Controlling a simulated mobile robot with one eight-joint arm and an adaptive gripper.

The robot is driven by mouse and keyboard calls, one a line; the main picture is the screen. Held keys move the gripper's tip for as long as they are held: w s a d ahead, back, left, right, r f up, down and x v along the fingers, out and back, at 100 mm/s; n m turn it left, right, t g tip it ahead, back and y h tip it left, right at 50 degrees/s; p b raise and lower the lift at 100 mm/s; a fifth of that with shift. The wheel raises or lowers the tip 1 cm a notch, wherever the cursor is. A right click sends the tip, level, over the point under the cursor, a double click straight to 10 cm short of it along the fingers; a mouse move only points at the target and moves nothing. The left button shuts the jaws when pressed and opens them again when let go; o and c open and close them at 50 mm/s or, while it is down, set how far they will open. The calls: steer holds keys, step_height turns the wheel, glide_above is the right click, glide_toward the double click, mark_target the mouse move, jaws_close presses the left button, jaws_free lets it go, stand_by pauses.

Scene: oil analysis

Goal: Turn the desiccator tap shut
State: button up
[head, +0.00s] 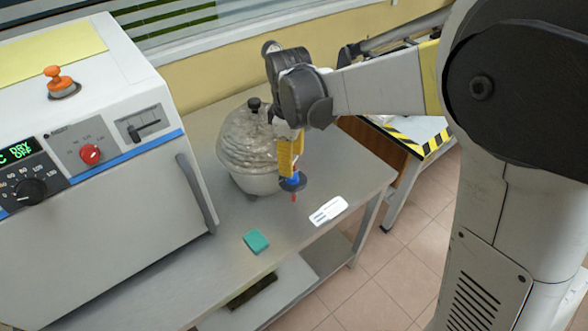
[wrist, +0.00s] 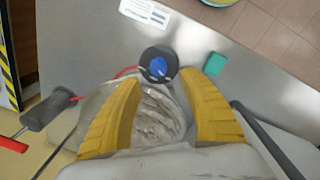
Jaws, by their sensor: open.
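The desiccator (head: 246,150) is a clear ribbed dome with a black top knob on a white bowl, standing on the metal bench. Its dome also shows between the fingers in the wrist view (wrist: 158,115). The tap appears as a blue knob on a dark round disc (wrist: 158,66), with a red line at its left; its blue part also shows in the head view (head: 292,181). My gripper (head: 290,171) is open, its yellow fingers pointing down beside the dome. In the wrist view the tap lies just beyond and between the fingertips (wrist: 160,79). Contact cannot be told.
A white oven (head: 110,200) with dials and a handle fills the left. A white label card (head: 328,211) and a green block (head: 256,241) lie on the bench (head: 215,260) in front. The bench's right edge is close. A striped-edge table (head: 425,145) stands behind right.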

mark_target(293, 177)
steer(key=f, duration=0.2)
steer(key=f+b, duration=0.1)
steer(key=f, duration=0.4)
steer(key=shift+w+d+b, duration=0.1)
steer(key=shift+w+b, duration=0.15)
steer(key=shift+b, duration=0.15)
steer(key=shift+r, duration=0.1)
steer(key=shift+c, duration=0.5)
jaws_close()
